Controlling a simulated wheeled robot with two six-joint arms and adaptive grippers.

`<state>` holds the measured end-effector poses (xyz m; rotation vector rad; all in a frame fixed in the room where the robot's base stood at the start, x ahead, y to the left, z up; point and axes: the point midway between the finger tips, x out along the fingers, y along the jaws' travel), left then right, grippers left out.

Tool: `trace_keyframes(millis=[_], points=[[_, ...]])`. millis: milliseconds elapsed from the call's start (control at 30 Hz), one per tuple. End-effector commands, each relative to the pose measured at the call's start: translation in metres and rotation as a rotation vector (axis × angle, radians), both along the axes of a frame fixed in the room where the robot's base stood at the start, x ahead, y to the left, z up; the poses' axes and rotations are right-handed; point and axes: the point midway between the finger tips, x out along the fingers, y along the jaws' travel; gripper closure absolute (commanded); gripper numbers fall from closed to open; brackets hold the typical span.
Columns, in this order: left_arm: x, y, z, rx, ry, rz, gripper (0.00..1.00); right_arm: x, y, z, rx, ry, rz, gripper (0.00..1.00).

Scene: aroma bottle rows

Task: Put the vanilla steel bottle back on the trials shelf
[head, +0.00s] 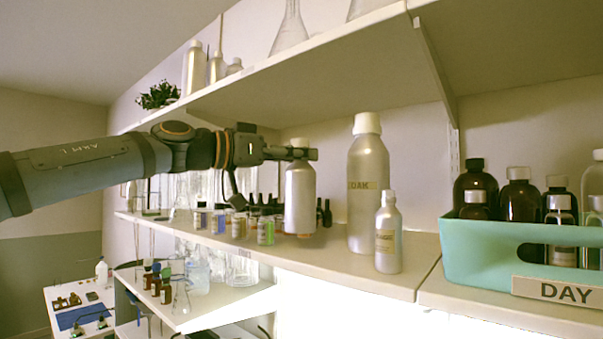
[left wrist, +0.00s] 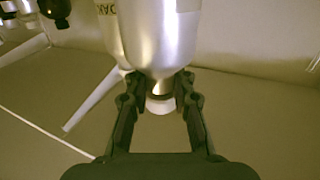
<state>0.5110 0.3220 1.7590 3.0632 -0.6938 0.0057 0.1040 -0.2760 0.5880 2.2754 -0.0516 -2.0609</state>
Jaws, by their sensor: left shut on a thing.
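My left gripper (head: 304,154) is shut on the neck of a plain steel bottle (head: 300,198), which is upright over the middle shelf. My right gripper is not in view.
A larger steel bottle labelled OAK (head: 367,195) stands just right of the held one, with a small labelled steel bottle (head: 388,240) in front. A teal crate (head: 480,240) marked DAY holds dark bottles. Small vials (head: 238,226) stand to the left. An upper shelf (head: 300,62) hangs overhead.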

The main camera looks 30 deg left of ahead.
Motion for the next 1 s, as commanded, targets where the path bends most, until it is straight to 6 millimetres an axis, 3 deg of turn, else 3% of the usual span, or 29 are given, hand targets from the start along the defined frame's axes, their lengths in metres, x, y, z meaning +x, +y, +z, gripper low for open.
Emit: trace_keyframes(millis=[100, 267, 633, 667, 800, 1000], points=[[0.008, -0.002, -0.008, -0.004, 0.003, -0.002, 1.00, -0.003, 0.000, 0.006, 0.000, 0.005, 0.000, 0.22], [0.007, -0.001, -0.037, -0.004, -0.001, -0.001, 1.00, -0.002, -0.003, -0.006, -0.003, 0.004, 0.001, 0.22], [0.007, -0.001, -0.043, 0.000, -0.001, 0.001, 1.00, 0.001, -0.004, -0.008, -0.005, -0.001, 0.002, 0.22], [0.007, -0.002, -0.042, 0.000, 0.001, 0.000, 0.74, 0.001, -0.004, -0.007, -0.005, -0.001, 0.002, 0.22], [0.007, -0.002, -0.042, 0.000, 0.001, 0.000, 0.55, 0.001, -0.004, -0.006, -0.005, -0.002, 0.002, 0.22], [0.007, -0.001, -0.041, 0.000, 0.000, 0.000, 0.54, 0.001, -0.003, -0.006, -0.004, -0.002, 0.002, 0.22]])
